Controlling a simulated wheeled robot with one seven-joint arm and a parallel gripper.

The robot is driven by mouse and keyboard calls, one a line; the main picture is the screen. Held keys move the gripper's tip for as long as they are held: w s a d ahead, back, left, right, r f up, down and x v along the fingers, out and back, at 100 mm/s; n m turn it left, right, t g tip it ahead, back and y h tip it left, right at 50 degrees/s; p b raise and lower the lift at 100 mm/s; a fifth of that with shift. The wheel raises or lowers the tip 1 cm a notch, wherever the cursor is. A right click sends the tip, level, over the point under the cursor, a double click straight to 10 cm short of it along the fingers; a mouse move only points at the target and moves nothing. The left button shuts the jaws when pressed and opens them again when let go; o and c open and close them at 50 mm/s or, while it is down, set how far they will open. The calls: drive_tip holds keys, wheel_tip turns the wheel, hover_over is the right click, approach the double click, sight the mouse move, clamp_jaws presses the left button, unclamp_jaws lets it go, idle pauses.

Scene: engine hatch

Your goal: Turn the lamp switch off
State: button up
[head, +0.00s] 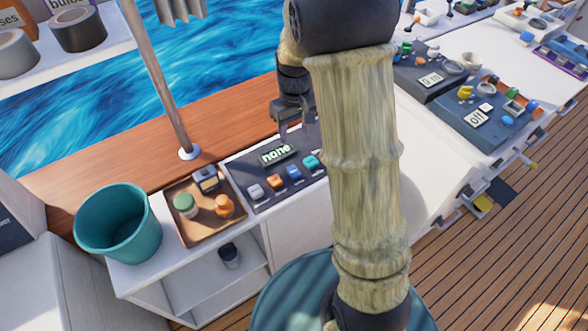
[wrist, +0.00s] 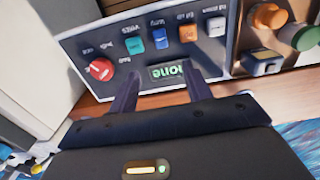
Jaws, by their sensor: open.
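The dark switch panel (head: 245,170) lies on the white counter and shows a lit display reading "none" (head: 276,152). Its row has a white switch (head: 256,191), an orange switch (head: 275,182), a blue switch (head: 293,172) and a teal switch (head: 311,162). The wrist view shows the row upside down, with a round red knob (wrist: 101,70) beside the teal switch (wrist: 134,45). The small labels are too blurred to tell which is the lamp switch. My gripper (wrist: 160,80) is open and empty, its fingers on either side of the display in that view. My arm hides the panel's right end in the head view.
A wooden tray (head: 207,238) with green, orange and grey parts sits left of the panel, beside a teal bucket (head: 92,222). A metal post (head: 155,80) stands behind the tray. Another panel reading "off" (head: 476,118) lies at right.

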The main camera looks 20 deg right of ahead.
sight(295, 172)
wheel_tip(295, 172, down, 17)
drive_tip(key=shift+s+f+b, duration=0.1)
drive_tip(key=shift+b, duration=0.35)
